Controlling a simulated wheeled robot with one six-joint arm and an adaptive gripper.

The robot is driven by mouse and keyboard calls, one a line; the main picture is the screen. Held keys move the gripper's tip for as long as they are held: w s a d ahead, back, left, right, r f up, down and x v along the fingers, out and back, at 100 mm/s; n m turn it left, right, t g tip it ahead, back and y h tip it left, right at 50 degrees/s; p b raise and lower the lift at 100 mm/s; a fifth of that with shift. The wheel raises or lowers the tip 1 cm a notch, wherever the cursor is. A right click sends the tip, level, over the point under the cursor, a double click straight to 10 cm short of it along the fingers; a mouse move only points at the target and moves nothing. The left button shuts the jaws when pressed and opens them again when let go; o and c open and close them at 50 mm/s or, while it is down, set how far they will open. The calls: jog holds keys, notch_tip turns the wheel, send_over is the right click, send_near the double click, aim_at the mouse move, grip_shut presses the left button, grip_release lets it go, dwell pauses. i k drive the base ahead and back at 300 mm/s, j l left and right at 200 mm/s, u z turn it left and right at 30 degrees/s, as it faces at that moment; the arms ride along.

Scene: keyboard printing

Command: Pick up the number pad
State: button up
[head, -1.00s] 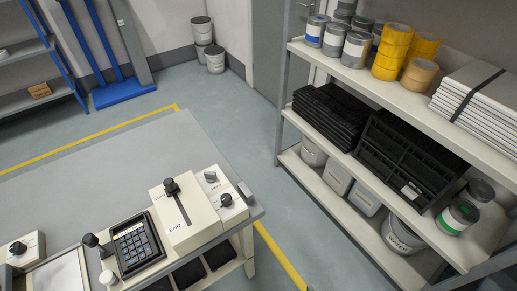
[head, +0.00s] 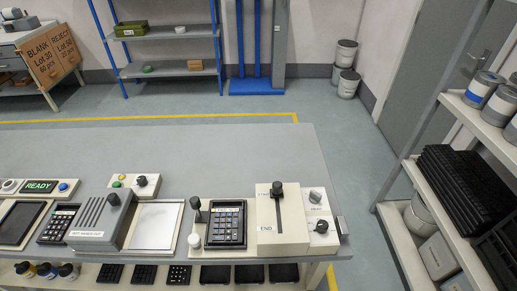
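A dark number pad (head: 227,223) with rows of grey keys sits in a black frame on the bench, right of centre in the head view. It lies between a small black-knobbed lever (head: 196,208) and a cream box with a slider marked START and END (head: 281,222). A second dark keypad (head: 58,223) lies farther left, beside a grey ribbed unit (head: 100,221). I cannot tell from the picture which of the two is meant. My gripper is not in view.
The grey bench (head: 230,150) has a wide bare area behind the devices. A white panel (head: 156,225) lies between the ribbed unit and lever. Dark pads and ink jars (head: 47,270) stand on the lower shelf. A loaded rack (head: 408,170) stands at right, with open floor between.

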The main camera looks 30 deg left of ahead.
aim_at(227, 215)
jog(key=j+u, duration=0.15)
jog(key=u, duration=0.2)
jog(key=i+j+u, duration=0.1)
jog(key=u, duration=0.25)
jog(key=j+u, duration=0.1)
jog(key=u, duration=0.25)
